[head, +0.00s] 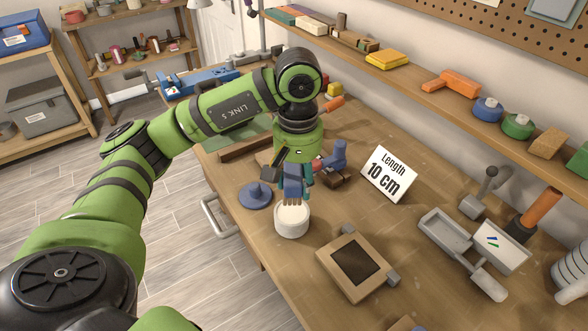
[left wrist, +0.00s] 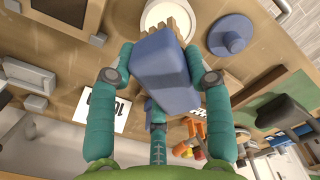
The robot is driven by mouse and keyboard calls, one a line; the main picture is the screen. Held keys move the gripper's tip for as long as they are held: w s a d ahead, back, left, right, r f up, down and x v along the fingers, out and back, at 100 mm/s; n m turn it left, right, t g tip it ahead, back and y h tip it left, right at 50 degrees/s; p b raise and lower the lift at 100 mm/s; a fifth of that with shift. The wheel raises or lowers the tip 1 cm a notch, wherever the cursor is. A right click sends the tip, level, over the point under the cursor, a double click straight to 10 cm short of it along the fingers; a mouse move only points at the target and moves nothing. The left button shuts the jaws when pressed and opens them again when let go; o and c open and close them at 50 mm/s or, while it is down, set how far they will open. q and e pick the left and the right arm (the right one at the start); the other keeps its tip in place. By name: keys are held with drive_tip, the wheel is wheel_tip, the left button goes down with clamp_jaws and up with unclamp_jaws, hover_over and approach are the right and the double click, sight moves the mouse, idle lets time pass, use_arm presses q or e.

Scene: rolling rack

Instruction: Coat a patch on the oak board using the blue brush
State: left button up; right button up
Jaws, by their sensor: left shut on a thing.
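My left gripper (head: 293,178) is shut on the blue brush (head: 292,186), which points bristles down. The brush also shows large between the teal fingers in the left wrist view (left wrist: 165,78). Its tan bristles are at the mouth of a white round pot (head: 291,222); I cannot tell how deep they reach. The pot shows partly behind the bristles in the left wrist view (left wrist: 152,17). A flat wooden piece with a dark square (head: 355,261) lies right of the pot; I cannot tell whether this is the oak board. My right gripper is not in view.
A blue lid (head: 256,196) lies left of the pot. A sign reading "Length 10 cm" (head: 389,174) stands at the back. A grey tray (head: 445,234) lies at the right. A blue object (head: 335,156) stands behind the brush. Bare tabletop shows between pot and sign.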

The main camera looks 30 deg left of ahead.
sight(295, 196)
use_arm(q)
drive_tip(key=shift+w+a+n, duration=0.25)
drive_tip(key=shift+a+n, duration=0.05)
drive_tip(key=shift+a, duration=0.25)
drive_tip(key=shift+s+d+f+b, duration=0.2)
drive_tip(key=shift+d+f+b, duration=0.1)
drive_tip(key=shift+f+b, duration=0.15)
drive_tip(key=shift+s+d+f+b, duration=0.2)
drive_tip(key=shift+d+f+b, duration=0.1)
drive_tip(key=shift+f, duration=0.2)
drive_tip(key=shift+w+a+f+b, duration=0.15)
drive_tip(key=shift+f+b, duration=0.3)
drive_tip(key=shift+f, duration=0.55)
drive_tip(key=shift+a+f, duration=0.1)
drive_tip(key=shift+f, duration=0.6)
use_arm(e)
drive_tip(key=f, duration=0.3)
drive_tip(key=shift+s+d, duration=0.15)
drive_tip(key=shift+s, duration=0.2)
use_arm(q)
drive_tip(key=shift+f+b, duration=0.2)
drive_tip(key=shift+b, duration=0.25)
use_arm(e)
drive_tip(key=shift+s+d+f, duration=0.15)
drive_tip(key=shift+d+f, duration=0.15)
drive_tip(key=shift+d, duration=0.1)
